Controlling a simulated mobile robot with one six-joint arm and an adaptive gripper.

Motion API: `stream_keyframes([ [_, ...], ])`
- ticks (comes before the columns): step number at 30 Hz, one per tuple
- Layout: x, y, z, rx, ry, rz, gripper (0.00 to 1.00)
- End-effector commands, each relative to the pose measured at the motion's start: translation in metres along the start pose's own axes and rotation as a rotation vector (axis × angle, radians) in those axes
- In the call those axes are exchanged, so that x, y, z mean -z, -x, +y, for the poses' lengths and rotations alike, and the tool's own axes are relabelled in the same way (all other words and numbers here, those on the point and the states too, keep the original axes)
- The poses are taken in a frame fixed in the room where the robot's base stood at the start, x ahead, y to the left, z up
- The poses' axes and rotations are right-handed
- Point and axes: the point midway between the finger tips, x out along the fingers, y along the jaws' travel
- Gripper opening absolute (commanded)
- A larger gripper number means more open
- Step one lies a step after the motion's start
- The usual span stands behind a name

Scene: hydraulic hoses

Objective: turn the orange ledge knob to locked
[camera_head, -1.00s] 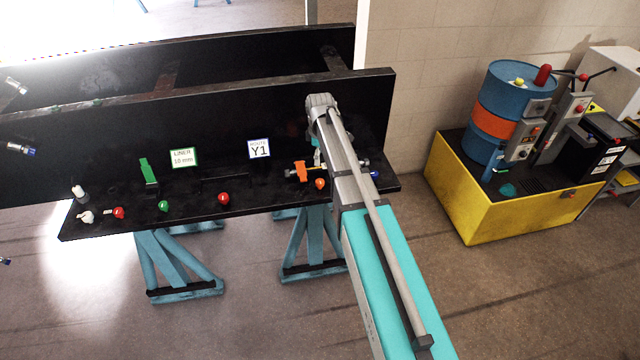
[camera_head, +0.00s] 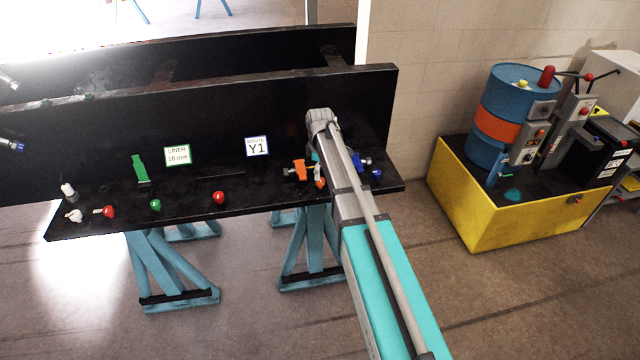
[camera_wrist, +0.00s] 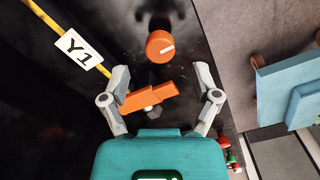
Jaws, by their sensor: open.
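The orange ledge knob (camera_wrist: 160,47) is round with a white pointer line, near the top middle of the wrist view. In the head view the knob (camera_head: 320,184) is a small orange spot on the ledge, partly covered by my arm. My gripper (camera_wrist: 162,72) is open, its two fingers spread, with the knob ahead between the finger lines and apart from them. An orange flat handle (camera_wrist: 150,97) lies between the fingers in the wrist view; I cannot tell whether it touches them. This handle (camera_head: 300,170) is left of my arm in the head view.
The black ledge (camera_head: 245,205) carries red knobs (camera_head: 218,197), a green knob (camera_head: 155,205) and a green lever (camera_head: 139,168). A blue knob (camera_head: 377,174) is right of my arm. A Y1 sign (camera_head: 257,147) is on the panel. A yellow-based machine (camera_head: 480,220) stands at right.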

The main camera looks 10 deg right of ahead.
Motion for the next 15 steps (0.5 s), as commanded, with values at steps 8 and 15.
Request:
stream_keyframes([
  [8, 0.000, -0.025, 0.000, 0.000, 0.000, 0.000, 0.79],
  [15, 0.000, -0.035, 0.000, 0.000, 0.000, 0.000, 0.79],
])
